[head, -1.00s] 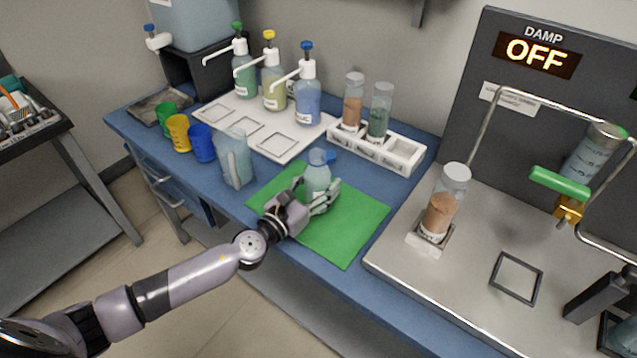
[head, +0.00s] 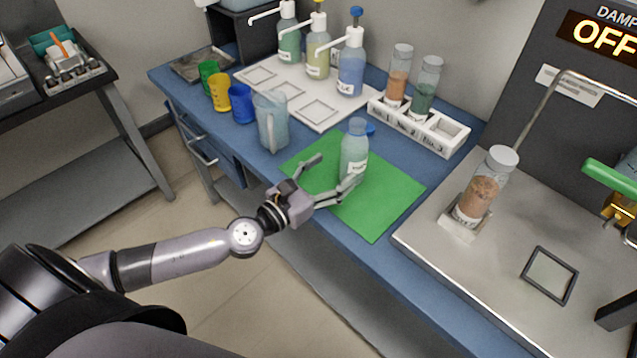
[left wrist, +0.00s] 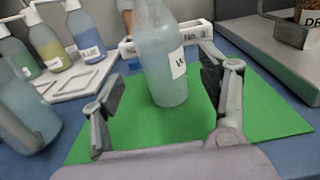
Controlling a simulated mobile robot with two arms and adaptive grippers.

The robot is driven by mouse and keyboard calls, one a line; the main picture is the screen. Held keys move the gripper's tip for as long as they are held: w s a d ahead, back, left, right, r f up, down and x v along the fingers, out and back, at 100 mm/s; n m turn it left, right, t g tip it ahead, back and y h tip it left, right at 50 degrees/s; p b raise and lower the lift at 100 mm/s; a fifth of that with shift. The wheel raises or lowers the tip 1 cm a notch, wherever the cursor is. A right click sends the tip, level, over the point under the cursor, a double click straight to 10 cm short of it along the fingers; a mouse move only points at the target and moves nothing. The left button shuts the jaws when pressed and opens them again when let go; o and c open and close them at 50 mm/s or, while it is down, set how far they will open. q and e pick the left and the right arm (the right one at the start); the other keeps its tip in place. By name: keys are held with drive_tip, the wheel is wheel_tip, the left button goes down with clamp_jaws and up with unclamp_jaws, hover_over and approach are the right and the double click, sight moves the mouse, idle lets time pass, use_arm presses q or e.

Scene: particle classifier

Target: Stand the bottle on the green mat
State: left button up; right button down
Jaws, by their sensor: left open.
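The bottle (head: 354,152), pale blue-green and translucent with a white label, stands upright on the green mat (head: 385,205), near its far side. In the left wrist view the bottle (left wrist: 160,60) stands beyond my fingers, with its base on the mat (left wrist: 265,108). My left gripper (head: 335,172) is open and empty, just in front of the bottle. In the left wrist view its two fingers (left wrist: 158,98) are spread wide, with a gap between them and the bottle. A blue cap-like piece (head: 369,128) shows behind the bottle. My right gripper is not in view.
A clear pitcher (head: 271,122) stands left of the mat, with green, yellow and blue cups beyond it. Pump bottles stand on a white tray (head: 290,92). A white rack (head: 440,134) holds two vials. A metal platform (head: 425,235) with a jar (head: 484,187) is at right.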

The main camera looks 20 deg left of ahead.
use_arm(q)
drive_tip(key=shift+b+v, duration=0.4)
drive_tip(key=shift+v, duration=1.45)
